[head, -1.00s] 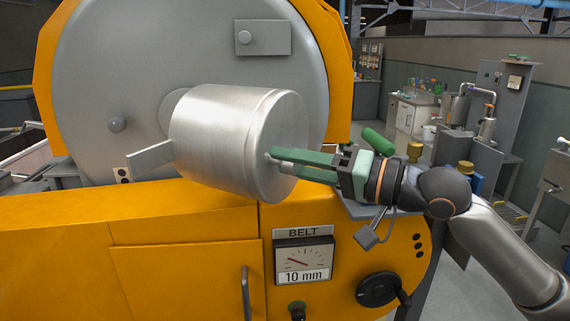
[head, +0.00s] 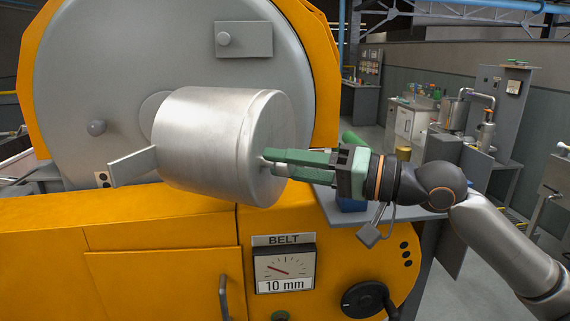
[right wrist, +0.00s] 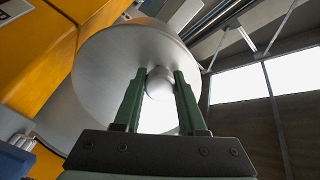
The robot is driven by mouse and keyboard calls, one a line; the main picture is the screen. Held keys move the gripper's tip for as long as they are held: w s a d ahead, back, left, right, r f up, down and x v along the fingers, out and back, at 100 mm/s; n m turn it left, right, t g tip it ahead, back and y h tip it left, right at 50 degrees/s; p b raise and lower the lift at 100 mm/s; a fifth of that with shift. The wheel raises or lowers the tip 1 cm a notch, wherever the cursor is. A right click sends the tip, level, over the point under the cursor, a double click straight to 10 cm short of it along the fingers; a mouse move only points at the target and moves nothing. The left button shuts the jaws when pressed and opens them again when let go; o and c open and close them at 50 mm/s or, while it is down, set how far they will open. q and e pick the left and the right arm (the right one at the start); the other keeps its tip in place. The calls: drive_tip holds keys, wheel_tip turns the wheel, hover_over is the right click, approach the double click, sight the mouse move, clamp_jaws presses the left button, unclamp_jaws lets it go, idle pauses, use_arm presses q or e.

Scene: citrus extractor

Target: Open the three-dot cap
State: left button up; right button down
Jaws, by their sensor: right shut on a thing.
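A large silver cylindrical cap (head: 205,140) sticks out in front of a grey round drum face (head: 90,65). It also shows in the right wrist view (right wrist: 110,65), with a round knob (right wrist: 159,84) on its end face. My right gripper (head: 270,162) comes in from the right and is shut on this knob, one green finger on each side of it. A flat grey tab (head: 132,167) extends left from the cap. Beside the tab is a small dotted plate (head: 103,179); its number of dots is unclear. My left gripper is not in view.
Below the cap is the orange machine body (head: 160,215), with a belt gauge (head: 285,270) reading 10 mm and a black crank (head: 365,299). A grey shelf (head: 335,207) lies under my right arm. Open floor and other equipment lie further right.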

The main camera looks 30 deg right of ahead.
drive_tip(key=shift+f, duration=0.1)
drive_tip(key=shift+c, duration=2.4)
unclamp_jaws()
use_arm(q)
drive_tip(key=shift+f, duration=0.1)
use_arm(e)
drive_tip(key=shift+s+d+f+b, duration=0.15)
drive_tip(key=shift+s+d+b, duration=0.3)
drive_tip(key=shift+b, duration=0.2)
drive_tip(key=b+v, duration=0.2)
drive_tip(key=v, duration=0.1)
drive_tip(key=shift+s+d+b, duration=0.15)
drive_tip(key=shift+s+b, duration=0.1)
drive_tip(key=shift+b, duration=0.05)
use_arm(q)
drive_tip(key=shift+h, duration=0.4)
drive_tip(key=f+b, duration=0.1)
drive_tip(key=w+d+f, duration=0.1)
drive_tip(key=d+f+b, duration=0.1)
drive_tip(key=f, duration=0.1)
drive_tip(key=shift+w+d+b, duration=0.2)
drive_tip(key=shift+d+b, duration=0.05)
drive_tip(key=shift+b, duration=0.05)
use_arm(e)
drive_tip(key=v, duration=0.7)
drive_tip(key=shift+s+d+r, duration=0.15)
drive_tip(key=shift+s+r, duration=0.05)
drive_tip(key=shift+s, duration=0.05)
